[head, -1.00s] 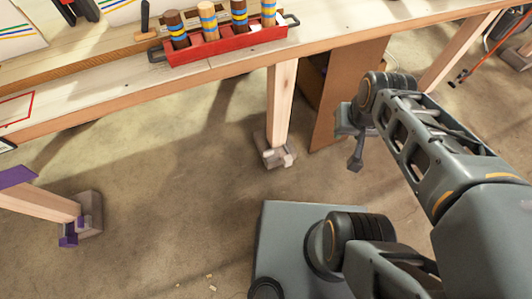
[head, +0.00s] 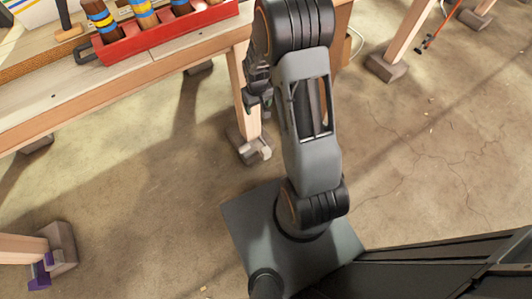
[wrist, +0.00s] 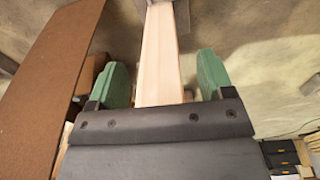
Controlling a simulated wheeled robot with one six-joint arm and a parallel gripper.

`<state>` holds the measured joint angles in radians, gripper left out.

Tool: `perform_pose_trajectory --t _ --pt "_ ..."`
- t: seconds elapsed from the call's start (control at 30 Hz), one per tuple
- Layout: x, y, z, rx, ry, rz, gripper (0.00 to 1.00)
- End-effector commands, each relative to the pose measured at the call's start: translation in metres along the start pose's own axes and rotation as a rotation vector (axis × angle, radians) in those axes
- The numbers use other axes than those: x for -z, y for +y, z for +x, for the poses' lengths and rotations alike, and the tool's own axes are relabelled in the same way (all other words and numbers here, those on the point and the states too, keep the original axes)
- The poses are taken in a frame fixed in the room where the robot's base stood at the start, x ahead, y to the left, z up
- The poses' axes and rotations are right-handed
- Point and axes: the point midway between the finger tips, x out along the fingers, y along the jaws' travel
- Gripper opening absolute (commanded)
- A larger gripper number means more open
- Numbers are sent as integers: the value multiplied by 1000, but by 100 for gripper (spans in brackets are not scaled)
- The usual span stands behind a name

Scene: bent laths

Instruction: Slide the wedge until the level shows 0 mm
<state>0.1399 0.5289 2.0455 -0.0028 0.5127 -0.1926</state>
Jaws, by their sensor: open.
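My gripper (wrist: 164,78) is open, its two green fingers apart. In the wrist view a pale wooden bench leg (wrist: 157,52) shows between and beyond them. I cannot tell its distance from the fingers. In the head view my gripper (head: 257,95) is in front of the same leg (head: 244,85), partly hidden by my arm. A grey-brown foot block (head: 243,140) with a paler piece (head: 258,150) stands at the leg's base. I cannot tell whether that piece is the wedge. No level reading can be made out.
A red tray (head: 165,40) with striped pegs stands on the workbench (head: 90,100). A brown panel (wrist: 60,60) is left of the leg in the wrist view. Another leg with purple pieces (head: 40,272) is at lower left. Floor (head: 430,160) at right is mostly clear.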

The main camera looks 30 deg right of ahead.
Motion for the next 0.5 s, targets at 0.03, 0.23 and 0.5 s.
perform_pose_trajectory --t 0.03,0.23,0.5 --pt "2 6 41 4 -19 -6 74" --pt "2 22 152 9 -39 -32 74" --pt "-13 30 236 13 -50 -55 74"
